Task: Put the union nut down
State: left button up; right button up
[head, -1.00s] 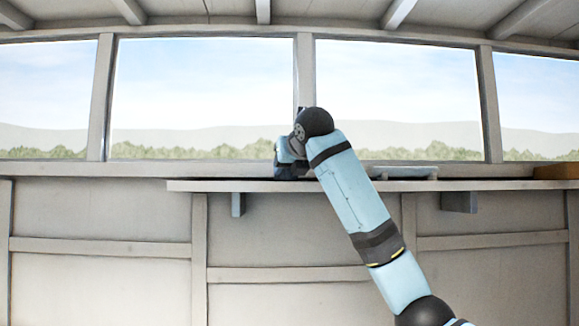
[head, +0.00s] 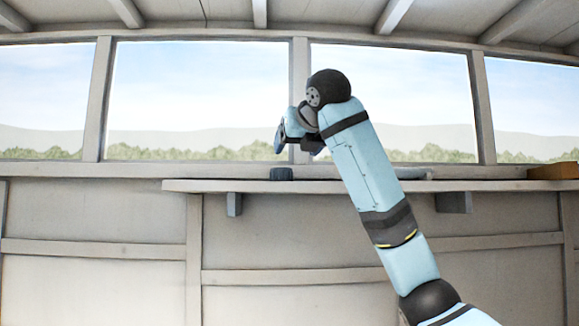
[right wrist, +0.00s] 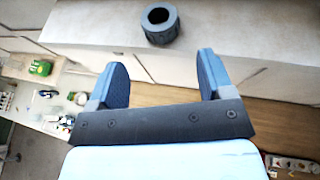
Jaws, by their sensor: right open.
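The union nut (head: 281,174) is a short dark ribbed ring standing on the wooden shelf (head: 225,185) under the window. In the right wrist view the union nut (right wrist: 160,24) shows its round hole and sits on the pale shelf surface, beyond the fingertips. My right gripper (head: 291,140) is above the union nut and apart from it. In the right wrist view the right gripper (right wrist: 160,72) has its two blue fingers wide apart with nothing between them. My left gripper is not in either view.
A pale tray (head: 430,173) lies on the shelf, partly hidden behind my right arm. A brown wooden box (head: 553,171) is at the shelf's right end. The shelf left of the nut is clear. The right wrist view shows a lower counter with a green item (right wrist: 40,68) and small objects.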

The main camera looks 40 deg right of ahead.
jog(key=v, duration=0.3)
jog(key=shift+w, duration=0.1)
dwell(0.5)
